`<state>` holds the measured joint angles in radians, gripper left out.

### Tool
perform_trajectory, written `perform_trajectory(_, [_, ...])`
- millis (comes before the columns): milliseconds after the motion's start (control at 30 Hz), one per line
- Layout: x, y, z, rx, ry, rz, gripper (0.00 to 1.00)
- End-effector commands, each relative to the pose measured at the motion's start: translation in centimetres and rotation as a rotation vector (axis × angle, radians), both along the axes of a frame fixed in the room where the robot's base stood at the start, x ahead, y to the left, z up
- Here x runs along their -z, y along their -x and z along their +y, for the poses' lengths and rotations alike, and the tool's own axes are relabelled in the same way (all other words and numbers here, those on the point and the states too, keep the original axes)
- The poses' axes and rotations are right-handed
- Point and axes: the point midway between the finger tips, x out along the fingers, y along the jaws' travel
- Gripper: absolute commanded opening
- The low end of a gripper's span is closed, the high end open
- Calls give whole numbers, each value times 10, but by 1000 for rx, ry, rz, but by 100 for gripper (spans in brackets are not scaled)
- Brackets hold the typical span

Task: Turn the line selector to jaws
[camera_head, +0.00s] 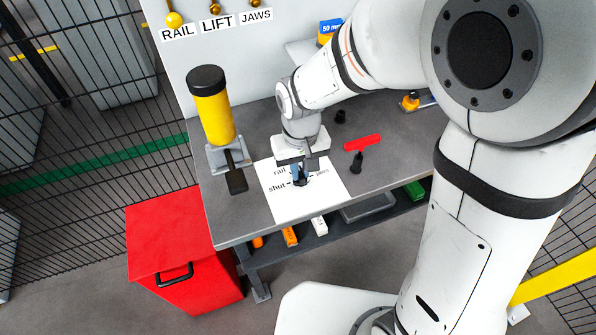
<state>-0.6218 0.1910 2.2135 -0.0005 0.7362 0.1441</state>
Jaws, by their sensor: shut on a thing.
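The line selector (302,183) is a small dark knob on a white label plate (283,207) on the grey bench. The words "rail", "shut" and "jaws" are printed around it; "jaws" is to its right and partly covered. My gripper (299,172) reaches down from above and is shut on the selector. Its fingers hide much of the knob, so I cannot tell which word the knob points to. On the back panel, the labels RAIL, LIFT and JAWS (256,15) sit under brass fittings.
A yellow cylinder with a black cap (214,115) stands left of the plate. A red bar (362,142) and a small black knobbed part (357,162) lie to the right. A red cabinet (170,235) stands at the bench's left front. A lower shelf holds several coloured blocks.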

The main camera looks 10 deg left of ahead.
Motion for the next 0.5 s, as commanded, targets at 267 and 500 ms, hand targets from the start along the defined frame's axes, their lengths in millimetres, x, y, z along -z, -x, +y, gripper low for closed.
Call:
perform_trajectory(267, [1,2,1,211,1,5,0])
perform_trajectory(500, [1,2,1,213,2,6,0])
